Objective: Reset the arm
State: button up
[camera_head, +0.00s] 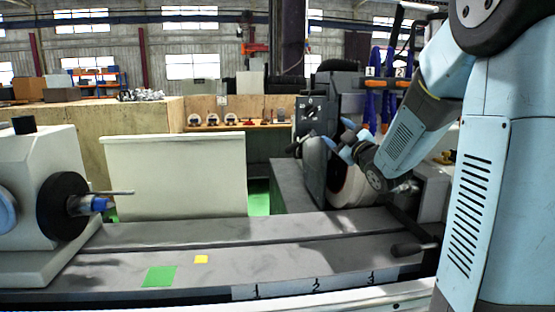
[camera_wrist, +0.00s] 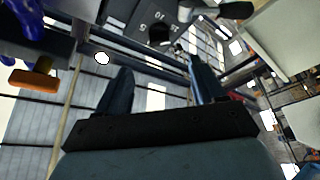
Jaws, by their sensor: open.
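My arm (camera_head: 412,125) comes down from the upper right in the head view and bends to the left. My gripper (camera_head: 337,134) is at its end, in front of the grinder's grey control box and beside the large wheel. Its two blue fingers are spread and point up and left. In the wrist view, my gripper (camera_wrist: 160,75) shows two dark fingers standing apart with nothing between them. Behind them are the hall's windows and roof beams, so the wrist camera looks upward and tilted.
The workhead (camera_head: 40,200) stands left. The wheel (camera_head: 352,185) and control box (camera_head: 311,130) are close to my gripper. The bed's middle is clear.

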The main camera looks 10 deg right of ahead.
jog(key=s+a+f+m+g+h, duration=0.1)
jog(key=s+f+m+g+h, duration=0.1)
jog(key=s, duration=0.9)
jog(key=s+a+f+m+g+h, duration=0.2)
jog(key=s+f+m+g, duration=0.2)
jog(key=s, duration=0.7)
jog(key=s+a+f+m+g+h, duration=0.1)
jog(key=s+f+m+g, duration=0.2)
jog(key=s+m+g, duration=0.3)
jog(key=s+g, duration=0.2)
jog(key=s, duration=0.3)
jog(key=shift+s+a+f+g+h, duration=0.2)
jog(key=shift+a+g+h, duration=0.1)
jog(key=shift+a+h, duration=0.1)
jog(key=shift+c, duration=0.4)
